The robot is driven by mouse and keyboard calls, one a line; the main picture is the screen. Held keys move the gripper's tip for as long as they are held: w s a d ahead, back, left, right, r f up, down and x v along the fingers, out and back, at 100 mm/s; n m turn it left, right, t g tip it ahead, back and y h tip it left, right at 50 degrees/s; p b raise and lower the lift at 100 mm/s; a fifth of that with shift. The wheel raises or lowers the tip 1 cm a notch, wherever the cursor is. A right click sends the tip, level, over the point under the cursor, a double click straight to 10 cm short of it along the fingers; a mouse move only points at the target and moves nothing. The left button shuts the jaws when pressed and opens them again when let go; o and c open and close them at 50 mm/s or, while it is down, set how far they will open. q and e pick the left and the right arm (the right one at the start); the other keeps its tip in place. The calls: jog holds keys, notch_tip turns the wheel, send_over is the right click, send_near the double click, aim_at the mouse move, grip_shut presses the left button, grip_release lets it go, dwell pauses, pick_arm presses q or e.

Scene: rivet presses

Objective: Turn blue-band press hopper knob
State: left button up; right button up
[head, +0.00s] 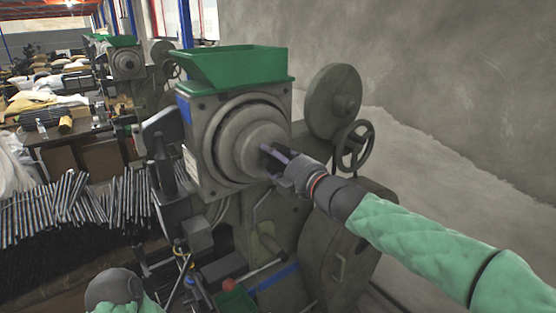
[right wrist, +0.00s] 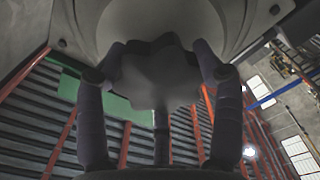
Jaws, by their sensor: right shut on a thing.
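The near press (head: 200,170) is grey-green with a green hopper (head: 235,66) on top and a blue band (head: 184,108) on its side. A round stepped hub (head: 238,140) faces me below the hopper. My right gripper (head: 268,155) reaches the centre of this hub from the right. In the right wrist view, the lobed grey hopper knob (right wrist: 160,78) sits between the dark fingers of my right gripper (right wrist: 160,85), which are shut around it. In the head view the knob is mostly hidden by the fingers. My left gripper is out of view; part of my left arm shows at the bottom left.
A handwheel (head: 354,146) and a large round disc (head: 334,100) stand right of the hub. Another press with a green hopper (head: 122,42) stands behind. Many metal rods (head: 70,205) lie at left. A bare wall and floor are at right.

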jog(key=shift+s+r, duration=0.1)
jog(key=shift+r, duration=0.35)
jog(key=o, duration=1.1)
jog(key=shift+a, duration=0.1)
jog(key=shift+c, duration=0.2)
jog(key=shift+o, duration=0.5)
jog(key=shift+a+f, duration=0.1)
jog(key=shift+f, duration=0.15)
jog(key=v, duration=1.2)
